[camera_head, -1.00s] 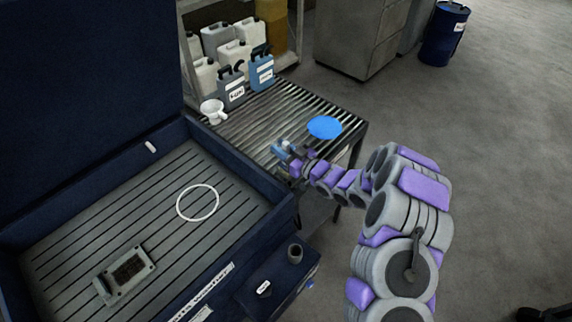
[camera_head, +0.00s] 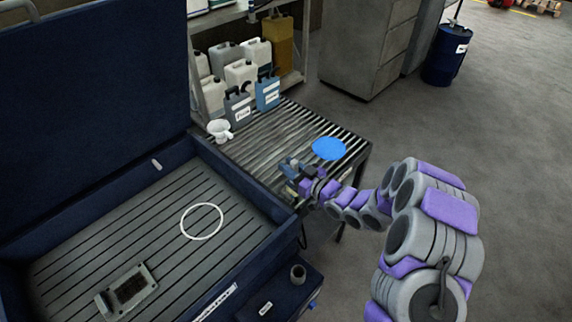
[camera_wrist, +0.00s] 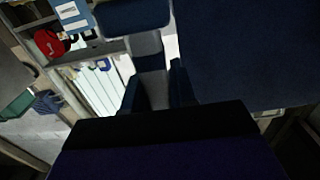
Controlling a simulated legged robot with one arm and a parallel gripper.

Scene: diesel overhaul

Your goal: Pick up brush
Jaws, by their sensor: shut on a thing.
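My gripper (camera_head: 292,165) is at the front left edge of the roller table (camera_head: 254,147), beside the blue parts washer. It is small in the head view. In the wrist view my gripper (camera_wrist: 157,92) is shut on a grey piece with a dark blue block at its end, which I take to be the brush (camera_wrist: 148,55). The brush's bristles cannot be made out. In the head view the held thing is too small to tell from the fingers.
The parts washer (camera_head: 262,256) holds a white ring (camera_head: 202,221) and a metal part (camera_head: 127,292). A blue disc (camera_head: 329,148), a white funnel (camera_head: 220,131) and several jugs (camera_head: 267,94) are on or behind the roller table.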

